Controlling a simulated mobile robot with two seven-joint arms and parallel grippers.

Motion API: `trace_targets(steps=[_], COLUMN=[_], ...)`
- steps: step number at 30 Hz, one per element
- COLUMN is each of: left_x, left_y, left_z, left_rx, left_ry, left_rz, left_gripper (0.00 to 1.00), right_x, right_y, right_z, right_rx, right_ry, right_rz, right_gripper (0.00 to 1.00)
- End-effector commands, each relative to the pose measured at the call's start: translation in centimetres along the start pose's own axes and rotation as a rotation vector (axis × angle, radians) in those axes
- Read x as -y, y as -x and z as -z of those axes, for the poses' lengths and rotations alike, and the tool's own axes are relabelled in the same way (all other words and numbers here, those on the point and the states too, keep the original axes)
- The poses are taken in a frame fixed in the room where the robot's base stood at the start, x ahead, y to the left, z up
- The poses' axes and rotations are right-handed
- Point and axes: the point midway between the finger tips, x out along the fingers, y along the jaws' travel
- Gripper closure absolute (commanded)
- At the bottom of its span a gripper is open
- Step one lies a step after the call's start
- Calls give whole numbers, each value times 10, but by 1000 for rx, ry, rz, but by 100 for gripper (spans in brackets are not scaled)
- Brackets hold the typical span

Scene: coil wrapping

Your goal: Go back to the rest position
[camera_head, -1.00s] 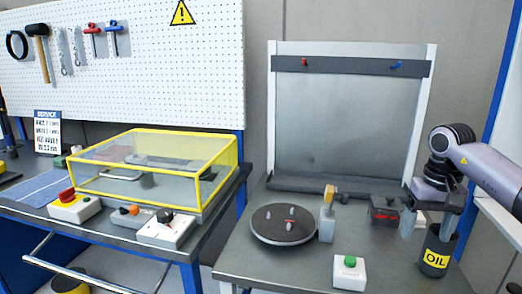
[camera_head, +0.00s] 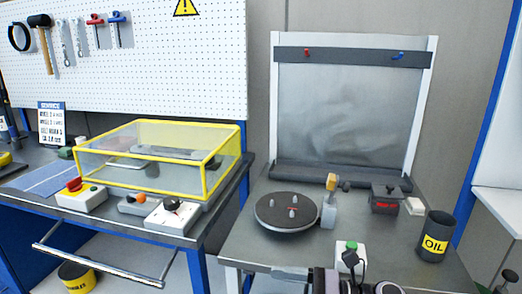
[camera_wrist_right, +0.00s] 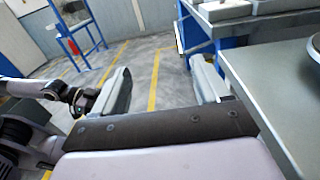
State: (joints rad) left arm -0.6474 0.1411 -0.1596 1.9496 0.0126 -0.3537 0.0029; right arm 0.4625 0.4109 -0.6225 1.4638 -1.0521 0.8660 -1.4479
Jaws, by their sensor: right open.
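My right gripper (camera_wrist_right: 162,85) shows in the right wrist view with its two fingers wide apart and nothing between them. Behind the gap is grey floor with yellow lines. Another of my arm links shows at the left of the wrist view. My left gripper is not seen in the head view.
The bench edge (camera_wrist_right: 255,110) lies right of my right gripper. A yellow-framed cover (camera_head: 205,178) is on the left bench.

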Motion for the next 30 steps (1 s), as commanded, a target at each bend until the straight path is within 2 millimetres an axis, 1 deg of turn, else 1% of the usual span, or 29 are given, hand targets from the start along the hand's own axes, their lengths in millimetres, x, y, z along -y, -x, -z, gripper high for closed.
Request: trace_targets(steps=[1, 5, 6, 8, 9, 11, 12, 14, 15, 17, 18, 20, 21, 24, 25, 27, 30], left_x=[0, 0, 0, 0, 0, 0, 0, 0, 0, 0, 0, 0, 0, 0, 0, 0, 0], left_y=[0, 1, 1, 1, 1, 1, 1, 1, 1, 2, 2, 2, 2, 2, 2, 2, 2], left_z=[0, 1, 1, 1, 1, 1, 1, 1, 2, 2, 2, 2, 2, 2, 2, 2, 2], left_rx=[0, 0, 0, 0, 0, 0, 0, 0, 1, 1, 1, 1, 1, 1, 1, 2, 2], left_ry=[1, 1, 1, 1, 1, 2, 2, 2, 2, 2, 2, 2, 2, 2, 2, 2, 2], left_rz=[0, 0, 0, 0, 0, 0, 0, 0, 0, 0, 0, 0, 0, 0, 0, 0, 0], left_gripper=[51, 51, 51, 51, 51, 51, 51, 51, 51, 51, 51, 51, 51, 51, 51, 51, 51], right_x=[-5, -5, -4, -3, -3, -4, -5, -10, -15, -26, -34, -51, -62, -93, -101, -118, -133], right_y=[0, 11, 18, 29, 38, 53, 64, 80, 92, 109, 121, 138, 148, 169, 173, 182, 190], right_z=[2, 6, 10, 19, 27, 41, 52, 72, 86, 108, 123, 146, 160, 189, 196, 208, 218], right_rx=[82, 293, 357, 458, 526, 631, 704, 817, 895, 1019, 1107, 1241, 1331, 1543, -1577, -1544, -1516], right_ry=[-164, -594, -729, -933, -1069, -1273, -1408, -1608, -1741, -1935, -2059, -2236, -2341, -2558, 2572, 2434, 2312], right_rz=[57, 203, 245, 305, 345, 404, 442, 500, 537, 592, 629, 683, 715, 789, -795, -758, -724], right_gripper=[25, 25, 25, 25, 25, 25, 25, 25, 25, 25, 25, 25, 25, 25, 25, 25, 25])
